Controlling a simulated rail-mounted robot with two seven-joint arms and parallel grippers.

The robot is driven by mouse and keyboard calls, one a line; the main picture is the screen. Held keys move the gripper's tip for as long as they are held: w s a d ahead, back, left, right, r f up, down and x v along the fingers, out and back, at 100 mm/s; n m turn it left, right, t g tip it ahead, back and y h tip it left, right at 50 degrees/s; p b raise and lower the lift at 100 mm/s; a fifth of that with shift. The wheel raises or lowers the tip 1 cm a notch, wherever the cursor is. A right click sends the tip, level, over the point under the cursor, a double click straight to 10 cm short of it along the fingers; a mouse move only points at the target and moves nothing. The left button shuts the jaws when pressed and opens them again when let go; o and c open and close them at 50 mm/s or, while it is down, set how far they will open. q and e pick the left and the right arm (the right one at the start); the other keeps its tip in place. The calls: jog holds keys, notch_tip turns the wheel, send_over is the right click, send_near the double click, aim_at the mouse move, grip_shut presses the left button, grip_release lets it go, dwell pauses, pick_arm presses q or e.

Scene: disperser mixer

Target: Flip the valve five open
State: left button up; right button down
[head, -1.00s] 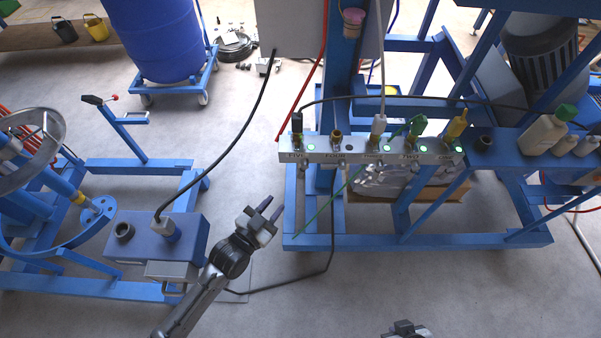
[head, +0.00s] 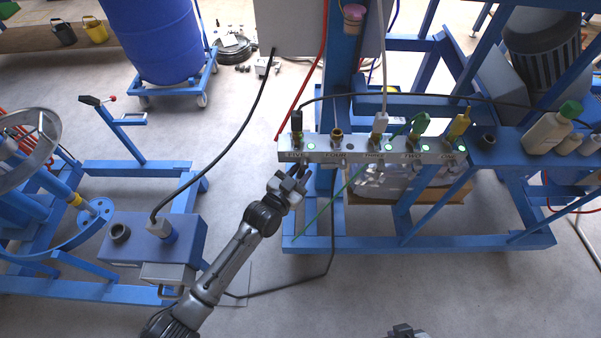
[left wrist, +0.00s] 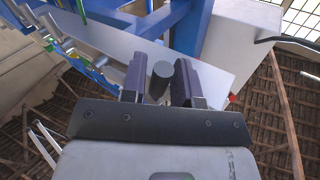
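The valve panel (head: 350,155) is a pale strip with labels, and FIVE is at its far left end. Valve five has a black fitting (head: 297,124) on top, with a black cable rising from it. My left gripper (head: 301,171) is just below and in front of the FIVE label. In the left wrist view, a dark round handle (left wrist: 162,78) stands between the two fingers of the left gripper (left wrist: 160,85). The fingers are apart on either side of it, and a firm grip is not visible. My right gripper (head: 405,331) only partly shows at the bottom edge.
Green lights (head: 311,147) show along the panel beside the valves. Hoses and a thin green rod (head: 330,203) hang near the panel. The blue frame (head: 420,242) stands below it. A blue box (head: 160,240) is at the left. The floor in front is clear.

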pick_arm(q)
grip_shut()
jog(key=shift+d+f+n+t+b, duration=0.35)
jog(key=shift+n+b, duration=0.25)
jog(key=shift+b, duration=0.5)
jog(key=shift+d+r+n+t+h+b, duration=0.2)
jog(key=shift+r+n+t+h+b, duration=0.1)
jog(key=shift+n+t+b, duration=0.3)
grip_release()
